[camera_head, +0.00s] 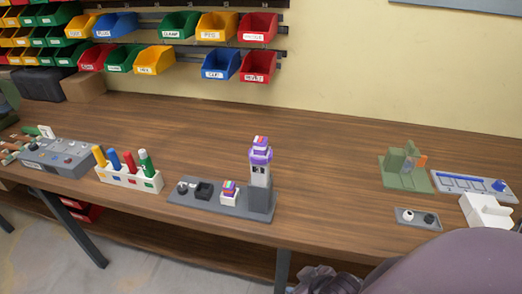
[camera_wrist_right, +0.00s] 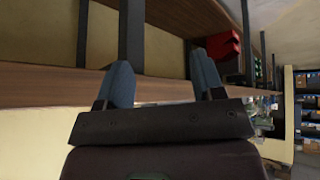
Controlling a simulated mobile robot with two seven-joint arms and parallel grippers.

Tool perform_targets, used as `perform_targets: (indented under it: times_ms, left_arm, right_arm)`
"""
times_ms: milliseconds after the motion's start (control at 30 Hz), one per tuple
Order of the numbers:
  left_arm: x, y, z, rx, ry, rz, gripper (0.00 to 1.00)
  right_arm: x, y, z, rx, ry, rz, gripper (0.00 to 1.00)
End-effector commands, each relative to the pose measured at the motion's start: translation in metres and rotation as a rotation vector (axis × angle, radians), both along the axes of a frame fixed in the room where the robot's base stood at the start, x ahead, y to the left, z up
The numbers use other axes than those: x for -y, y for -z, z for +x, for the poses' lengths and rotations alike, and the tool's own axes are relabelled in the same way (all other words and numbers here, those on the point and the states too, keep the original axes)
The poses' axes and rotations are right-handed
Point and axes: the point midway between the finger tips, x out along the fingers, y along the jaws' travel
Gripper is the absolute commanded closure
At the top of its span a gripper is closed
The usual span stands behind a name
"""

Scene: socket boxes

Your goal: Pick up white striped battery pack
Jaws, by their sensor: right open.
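A small block with white, red and purple stripes (camera_head: 261,142) sits on top of a grey tower (camera_head: 260,190) with a purple ring (camera_head: 261,156). A second block with coloured stripes (camera_head: 229,187) sits in a white holder on the same dark grey base (camera_head: 190,202). I cannot tell for sure which one is the battery pack. My right gripper (camera_wrist_right: 163,82) is open and empty in the right wrist view, with the table edge and shelf beyond it. My left gripper is not in view.
A white rack with coloured cylinders (camera_head: 130,178) and a grey box (camera_head: 58,156) stand to the left. A green fixture (camera_head: 404,172), a grey tray (camera_head: 418,219) and a white block (camera_head: 487,211) are at the right. The table's middle right is clear. Labelled bins hang behind.

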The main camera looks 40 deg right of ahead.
Motion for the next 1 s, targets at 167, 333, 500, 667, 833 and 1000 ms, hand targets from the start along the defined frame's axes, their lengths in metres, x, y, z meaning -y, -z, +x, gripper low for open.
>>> perform_targets:
  times_ms: [167,333,500,667,833,1000]
  left_arm:
    - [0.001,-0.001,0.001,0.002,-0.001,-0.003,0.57]
    - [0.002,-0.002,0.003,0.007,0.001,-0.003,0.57]
    - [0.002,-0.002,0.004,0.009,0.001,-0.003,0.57]
    - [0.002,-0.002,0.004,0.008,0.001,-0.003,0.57]
    - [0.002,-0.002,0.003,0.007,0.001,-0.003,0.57]
    - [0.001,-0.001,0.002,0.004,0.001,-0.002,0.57]
  right_arm:
    - [0.0,-0.022,0.003,-0.039,-0.012,-0.03,0.38]
    - [-0.002,-0.052,0.025,0.002,-0.054,-0.094,0.38]
    - [-0.006,-0.079,0.056,0.116,-0.109,-0.162,0.38]
    - [-0.015,-0.107,0.091,0.269,-0.18,-0.23,0.38]
    - [-0.033,-0.151,0.137,0.507,-0.294,-0.324,0.38]
    - [-0.073,-0.22,0.185,0.878,-0.505,-0.459,0.38]
